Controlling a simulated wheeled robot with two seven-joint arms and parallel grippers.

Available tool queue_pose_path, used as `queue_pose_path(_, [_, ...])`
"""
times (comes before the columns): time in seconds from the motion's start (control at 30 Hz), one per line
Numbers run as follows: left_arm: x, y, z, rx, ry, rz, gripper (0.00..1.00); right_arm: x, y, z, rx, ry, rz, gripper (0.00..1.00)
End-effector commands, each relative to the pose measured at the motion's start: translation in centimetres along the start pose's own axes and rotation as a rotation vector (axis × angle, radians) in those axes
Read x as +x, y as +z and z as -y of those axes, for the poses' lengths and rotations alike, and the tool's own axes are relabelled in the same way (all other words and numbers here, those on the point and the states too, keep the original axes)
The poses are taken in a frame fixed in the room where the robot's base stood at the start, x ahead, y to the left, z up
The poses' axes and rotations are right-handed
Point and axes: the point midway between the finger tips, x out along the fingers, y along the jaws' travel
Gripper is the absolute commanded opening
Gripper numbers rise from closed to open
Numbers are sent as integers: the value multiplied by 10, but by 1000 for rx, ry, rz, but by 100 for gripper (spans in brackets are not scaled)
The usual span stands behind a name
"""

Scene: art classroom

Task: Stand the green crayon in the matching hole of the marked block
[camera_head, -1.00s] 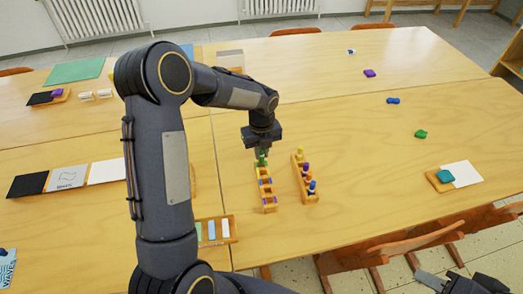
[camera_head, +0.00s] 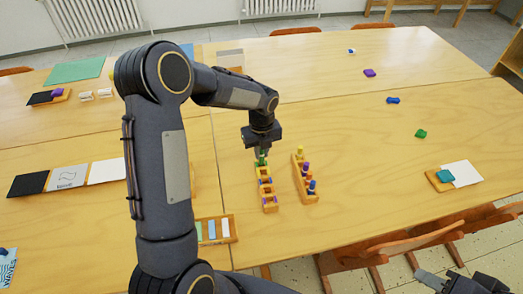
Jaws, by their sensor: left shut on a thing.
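The marked wooden block (camera_head: 268,196) lies on the table, a narrow row of holes with coloured marks running toward me. My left gripper (camera_head: 262,152) points down over its far end and is shut on the green crayon (camera_head: 262,161). Only a small green part shows below the fingers, at the far end of the block. I cannot tell how deep it sits in the hole. My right gripper (camera_head: 455,284) is cut off at the bottom right edge, away from the table top, and its fingers are unclear.
A second wooden block (camera_head: 311,198) holding yellow, orange, purple and blue crayons stands close to the right. Small coloured pieces, including a green one (camera_head: 420,133), lie far right. The table right of the blocks is mostly clear.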

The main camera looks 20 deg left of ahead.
Motion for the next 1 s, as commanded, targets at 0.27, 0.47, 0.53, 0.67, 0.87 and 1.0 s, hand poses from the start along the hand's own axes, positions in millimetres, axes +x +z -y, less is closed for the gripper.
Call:
queue_pose_path(0.27, [6, 0, 0, 0, 0, -1, 0, 3, 1, -1, 0, 0, 0, 36])
queue_pose_path(0.47, [6, 0, 0, 0, 0, 0, 0, 3, 1, -1, 0, 0, 0, 36])
queue_pose_path(0.53, [6, 0, 0, 0, 0, 0, 0, 3, 1, -1, 0, 0, 0, 36])
queue_pose_path(0.67, [6, 0, 0, 0, 0, 0, 0, 3, 1, -1, 0, 0, 0, 36])
queue_pose_path(0.87, [7, 0, 0, 0, 0, 0, 0, 3, 2, -1, 0, 0, 0, 36])
queue_pose_path(1.0, [10, 0, 0, 0, 0, -1, 0, 4, 2, -2, 0, 0, 0, 36])
